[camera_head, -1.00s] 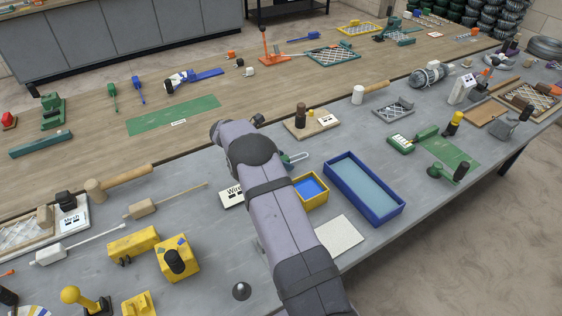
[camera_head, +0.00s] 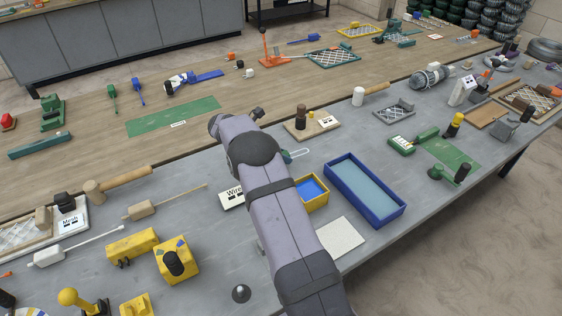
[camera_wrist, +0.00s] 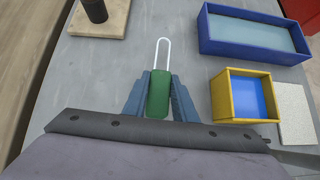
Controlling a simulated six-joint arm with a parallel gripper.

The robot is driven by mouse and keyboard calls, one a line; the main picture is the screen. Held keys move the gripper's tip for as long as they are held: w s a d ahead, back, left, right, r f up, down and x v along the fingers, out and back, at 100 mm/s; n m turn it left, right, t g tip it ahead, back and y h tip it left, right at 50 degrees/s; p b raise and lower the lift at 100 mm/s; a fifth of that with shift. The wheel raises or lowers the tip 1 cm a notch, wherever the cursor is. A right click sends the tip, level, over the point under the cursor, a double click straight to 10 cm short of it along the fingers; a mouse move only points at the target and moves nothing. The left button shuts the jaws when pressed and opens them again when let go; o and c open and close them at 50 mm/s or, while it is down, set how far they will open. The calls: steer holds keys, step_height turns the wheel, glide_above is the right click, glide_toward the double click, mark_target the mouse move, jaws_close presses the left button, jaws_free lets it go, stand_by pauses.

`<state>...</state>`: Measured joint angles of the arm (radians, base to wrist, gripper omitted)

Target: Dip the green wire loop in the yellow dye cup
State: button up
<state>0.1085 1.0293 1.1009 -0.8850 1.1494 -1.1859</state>
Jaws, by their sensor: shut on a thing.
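In the wrist view my gripper (camera_wrist: 159,98) is shut on the green handle (camera_wrist: 158,100) of the wire loop. The pale elongated loop (camera_wrist: 163,46) points away from the gripper, over the grey table. The yellow dye cup (camera_wrist: 217,97), a square box with blue inside, stands to the right of the gripper, apart from the loop. In the head view the cup (camera_head: 324,196) is just right of my arm, and the loop (camera_head: 299,153) pokes out beyond the arm.
A long blue tray (camera_wrist: 211,35) with pale blue contents stands beyond the cup. A white speckled pad (camera_wrist: 294,112) lies right of the cup. A wooden board (camera_wrist: 82,26) with a dark post is at the far left. Grey table lies bare around the loop.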

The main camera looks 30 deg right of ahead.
step_height(320, 180, up, 8)
steer(key=shift+f+b, duration=0.25)
steer(key=shift+b, duration=0.45)
steer(key=shift+o, duration=0.9)
steer(key=shift+c, duration=0.9)
steer(key=shift+d, duration=0.1)
